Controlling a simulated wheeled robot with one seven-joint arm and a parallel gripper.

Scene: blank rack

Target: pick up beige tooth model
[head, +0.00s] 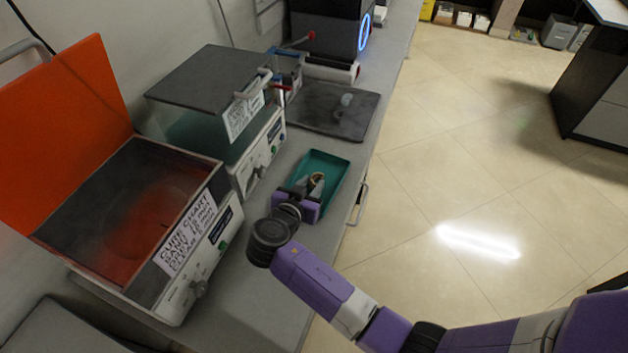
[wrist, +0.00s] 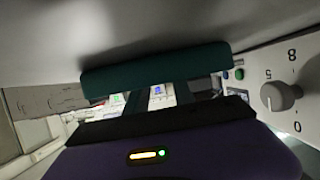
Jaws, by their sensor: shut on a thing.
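The beige tooth model (head: 318,177) shows small in the head view, in the teal tray (head: 338,166) on the grey bench. My gripper (head: 312,184) reaches over the tray's near end, with its dark fingers shut on the model. The fingers and the purple gripper body hide part of the model. In the wrist view the dark teal tray wall (wrist: 155,70) crosses the picture in front of the gripper (wrist: 160,95); the model cannot be made out there. I cannot tell whether the model touches the tray floor.
A curing box (head: 130,215) with an open orange lid and a grey-lidded box (head: 215,95) stand left of the tray. A dark plate (head: 333,110) with a small pale piece lies behind it. The bench edge is close on the right, with open floor beyond.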

